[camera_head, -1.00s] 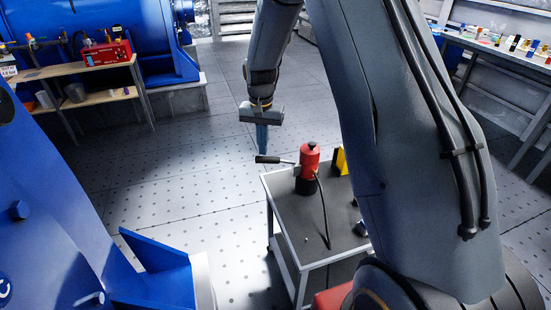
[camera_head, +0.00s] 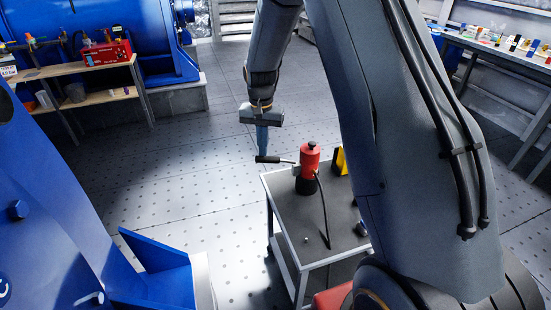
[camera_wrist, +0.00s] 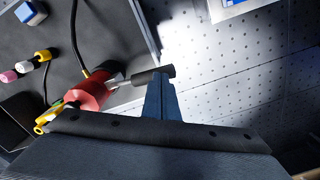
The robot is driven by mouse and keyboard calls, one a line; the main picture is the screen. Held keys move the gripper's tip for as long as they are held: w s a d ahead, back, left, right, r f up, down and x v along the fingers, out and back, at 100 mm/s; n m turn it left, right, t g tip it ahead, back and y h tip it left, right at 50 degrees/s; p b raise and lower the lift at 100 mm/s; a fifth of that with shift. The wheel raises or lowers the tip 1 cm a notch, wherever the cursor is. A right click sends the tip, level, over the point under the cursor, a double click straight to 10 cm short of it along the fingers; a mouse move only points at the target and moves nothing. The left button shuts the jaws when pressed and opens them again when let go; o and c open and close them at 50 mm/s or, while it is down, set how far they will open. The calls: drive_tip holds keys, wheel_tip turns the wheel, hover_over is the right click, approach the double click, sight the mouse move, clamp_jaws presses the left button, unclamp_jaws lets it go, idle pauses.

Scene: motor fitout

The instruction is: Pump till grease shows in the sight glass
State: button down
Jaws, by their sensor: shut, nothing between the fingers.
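The red grease pump (camera_head: 310,160) stands upright on the dark top of a small cart. Its lever with a black grip (camera_head: 268,160) sticks out to the left past the cart's edge. My gripper (camera_head: 262,152) points down with its blue fingers shut, their tips at the black grip. In the wrist view the shut fingers (camera_wrist: 161,80) reach the black grip (camera_wrist: 153,76) of the lever, and the red pump body (camera_wrist: 88,92) lies to the left. Whether the fingertips touch the grip I cannot tell. A black hose (camera_head: 325,215) runs from the pump. I cannot make out a sight glass.
The cart (camera_head: 285,225) also carries a yellow item (camera_head: 340,161) behind the pump and small coloured parts. A blue machine (camera_head: 60,220) stands at the left front. A shelf (camera_head: 80,70) and workbench (camera_head: 500,50) stand farther back. The floor left of the cart is clear.

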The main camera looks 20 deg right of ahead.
drive_tip(key=shift+f+b, duration=0.7)
drive_tip(key=shift+f, duration=1.25)
drive_tip(key=shift+r+p, duration=2.85)
drive_tip(key=shift+r, duration=1.9)
drive_tip(key=shift+s+r, duration=0.15)
drive_tip(key=shift+s, duration=0.05)
drive_tip(key=s+r+n, duration=0.3)
drive_tip(key=s, duration=1.1)
drive_tip(key=s+r+n+t, duration=0.1)
drive_tip(key=s+r+n, duration=0.2)
drive_tip(key=s, duration=1.1)
drive_tip(key=shift+s+r, duration=0.35)
drive_tip(key=shift+w, duration=0.1)
